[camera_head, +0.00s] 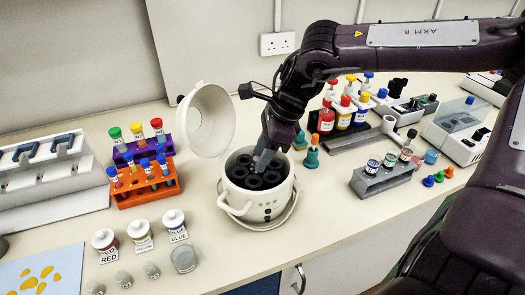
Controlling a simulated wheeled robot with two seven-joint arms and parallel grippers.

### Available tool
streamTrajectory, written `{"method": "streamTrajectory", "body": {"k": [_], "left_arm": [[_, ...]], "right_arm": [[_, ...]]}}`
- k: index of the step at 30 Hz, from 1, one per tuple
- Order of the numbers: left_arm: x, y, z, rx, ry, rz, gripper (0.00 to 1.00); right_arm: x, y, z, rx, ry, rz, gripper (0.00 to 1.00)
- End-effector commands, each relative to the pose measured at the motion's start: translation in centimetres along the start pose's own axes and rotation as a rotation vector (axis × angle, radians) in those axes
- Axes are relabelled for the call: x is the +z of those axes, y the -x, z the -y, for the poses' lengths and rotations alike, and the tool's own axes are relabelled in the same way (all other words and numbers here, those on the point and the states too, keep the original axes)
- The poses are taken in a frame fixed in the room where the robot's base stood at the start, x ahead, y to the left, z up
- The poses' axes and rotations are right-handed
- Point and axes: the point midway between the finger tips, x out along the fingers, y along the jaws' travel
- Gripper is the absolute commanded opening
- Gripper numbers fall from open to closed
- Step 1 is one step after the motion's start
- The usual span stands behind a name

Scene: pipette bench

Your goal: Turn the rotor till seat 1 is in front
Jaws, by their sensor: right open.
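A white centrifuge (261,208) stands in the middle of the bench with its round lid (209,117) raised at the back left. Its black rotor (243,180) shows inside the bowl, with several dark round seats. No seat number can be made out at this size. My right gripper (262,160) points down into the bowl, its tips at or just above the rotor. It is open; whether it touches the rotor cannot be told. The gripper and wrist hide the back right part of the rotor. My left gripper is not in view.
An orange rack (147,192) and a purple rack with capped tubes stand left of the centrifuge. Labelled jars (141,235) stand at the front left. A grey vial rack (382,180) stands to the right. Bare bench lies right of the centrifuge's front.

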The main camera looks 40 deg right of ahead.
Motion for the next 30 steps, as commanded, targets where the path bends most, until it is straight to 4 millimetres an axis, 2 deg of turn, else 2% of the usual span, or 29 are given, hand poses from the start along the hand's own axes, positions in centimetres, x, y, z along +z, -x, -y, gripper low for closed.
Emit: {"method": "streamTrajectory", "body": {"k": [3,12,22,30], "left_arm": [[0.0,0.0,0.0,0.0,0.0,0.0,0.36],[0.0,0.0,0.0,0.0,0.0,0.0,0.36],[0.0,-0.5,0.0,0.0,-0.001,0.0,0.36],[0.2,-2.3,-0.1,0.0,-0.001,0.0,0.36]], "right_arm": [[0.0,0.0,0.0,0.0,0.0,0.0,0.38],[0.0,0.0,0.0,-0.001,0.0,0.0,0.0],[0.0,0.0,0.0,-0.018,-0.034,0.001,0.0],[0.0,-0.2,-0.1,-0.083,-0.182,0.003,0.0]]}}
